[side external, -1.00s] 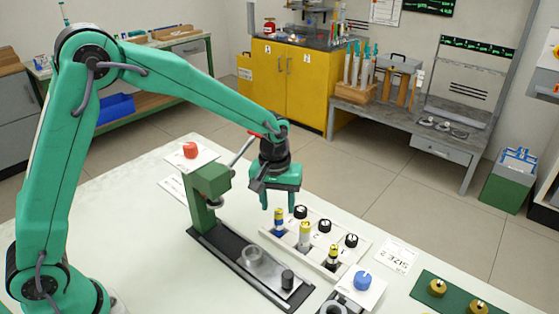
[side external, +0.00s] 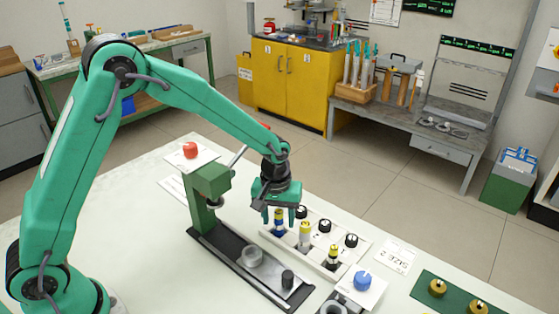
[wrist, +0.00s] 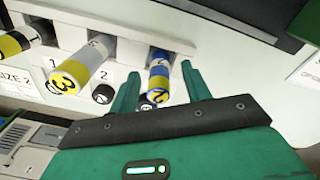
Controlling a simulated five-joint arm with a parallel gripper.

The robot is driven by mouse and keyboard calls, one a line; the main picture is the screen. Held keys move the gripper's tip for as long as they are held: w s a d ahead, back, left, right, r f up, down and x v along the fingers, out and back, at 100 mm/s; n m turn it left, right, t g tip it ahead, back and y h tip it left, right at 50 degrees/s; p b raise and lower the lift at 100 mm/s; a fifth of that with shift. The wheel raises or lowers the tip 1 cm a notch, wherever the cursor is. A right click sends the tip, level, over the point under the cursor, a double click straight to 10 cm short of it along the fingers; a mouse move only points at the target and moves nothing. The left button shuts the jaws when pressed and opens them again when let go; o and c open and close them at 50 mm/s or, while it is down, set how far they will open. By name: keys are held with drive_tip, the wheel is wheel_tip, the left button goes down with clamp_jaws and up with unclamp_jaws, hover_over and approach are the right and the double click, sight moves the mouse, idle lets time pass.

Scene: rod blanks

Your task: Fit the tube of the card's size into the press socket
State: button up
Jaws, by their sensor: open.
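The card (side external: 397,256) reads SIZE 2. A rack (side external: 352,262) holds three tubes: a blue-and-yellow one (side external: 278,226), a grey-and-yellow one (side external: 305,236) and a yellow-and-black one (side external: 333,254). In the wrist view, the blue-and-yellow tube (wrist: 158,82) has a 2 on its end; the grey-and-yellow tube (wrist: 80,67) has a 3. My gripper (side external: 279,220) is open around the blue-and-yellow tube, with fingers on either side (wrist: 160,68). Contact cannot be told.
Several black caps (side external: 324,225) stand along the rack's far side. A green mat (side external: 458,300) with brass pieces lies at right.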

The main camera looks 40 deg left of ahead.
clamp_jaws()
drive_tip(key=shift+r, duration=0.15)
drive_tip(key=shift+r, duration=0.5)
drive_tip(key=r, duration=0.3)
drive_tip(key=shift+s+d+r, duration=0.15)
drive_tip(key=shift+d, duration=0.1)
drive_tip(key=s+d+r, duration=0.6)
drive_tip(key=s+d, duration=0.1)
drive_tip(key=d, duration=0.1)
drive_tip(key=shift+s+r, duration=0.2)
drive_tip(key=shift+s, duration=0.15)
